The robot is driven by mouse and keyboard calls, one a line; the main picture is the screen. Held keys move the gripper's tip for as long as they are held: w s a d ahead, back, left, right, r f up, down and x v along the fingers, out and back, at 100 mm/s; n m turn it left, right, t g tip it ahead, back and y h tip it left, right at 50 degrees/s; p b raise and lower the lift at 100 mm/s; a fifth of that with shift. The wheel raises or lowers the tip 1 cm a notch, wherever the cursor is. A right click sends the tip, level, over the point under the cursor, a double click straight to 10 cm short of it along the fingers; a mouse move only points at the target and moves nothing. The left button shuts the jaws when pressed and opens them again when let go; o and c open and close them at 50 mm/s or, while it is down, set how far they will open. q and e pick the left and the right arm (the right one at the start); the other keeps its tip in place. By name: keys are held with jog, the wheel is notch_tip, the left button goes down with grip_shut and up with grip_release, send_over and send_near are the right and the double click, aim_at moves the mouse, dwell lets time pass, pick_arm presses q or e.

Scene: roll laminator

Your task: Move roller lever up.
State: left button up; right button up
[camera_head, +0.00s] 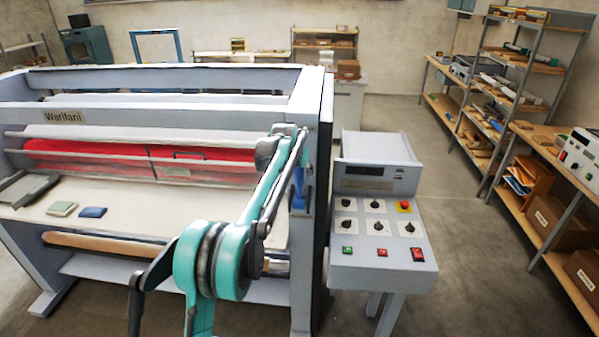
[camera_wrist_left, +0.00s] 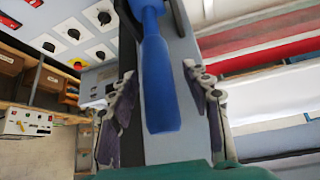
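The roller lever has a blue handle (camera_head: 298,188), seen on the right end post of the laminator (camera_head: 312,90), partly behind my left arm. In the left wrist view the blue handle (camera_wrist_left: 160,85) is large and runs down the middle of the picture. My left gripper (camera_head: 288,145) is up at the post beside the lever. In the wrist view its two fingers (camera_wrist_left: 160,108) stand apart, one on each side of the handle, with visible gaps. It is open and not closed on the handle. My right gripper is not in view.
A control panel (camera_head: 378,215) with knobs and buttons stands right of the post. A red roller (camera_head: 100,155) spans the machine above its white bed (camera_head: 130,205). Shelves (camera_head: 510,90) line the right wall. The floor between is clear.

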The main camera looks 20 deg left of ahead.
pick_arm(q)
jog(key=v, duration=1.2)
jog(key=s+d+f+b, duration=0.4)
jog(key=s+f+b, duration=0.3)
jog(key=s+f, duration=0.3)
jog(key=s+d+f+b, duration=0.4)
jog(key=s+f+b, duration=0.4)
jog(key=s, duration=0.4)
jog(key=s+d+f+b, duration=0.2)
jog(key=s+f+b, duration=0.2)
jog(key=s+f, duration=0.4)
jog(key=s+d+f+m+b, duration=0.1)
jog(key=s+f+b, duration=0.4)
jog(key=s+f, duration=0.4)
notch_tip(320, 180, down, 6)
jog(key=shift+s+d+h+b, duration=0.15)
jog(key=shift+d+h+b, duration=0.15)
jog(key=shift+d, duration=0.1)
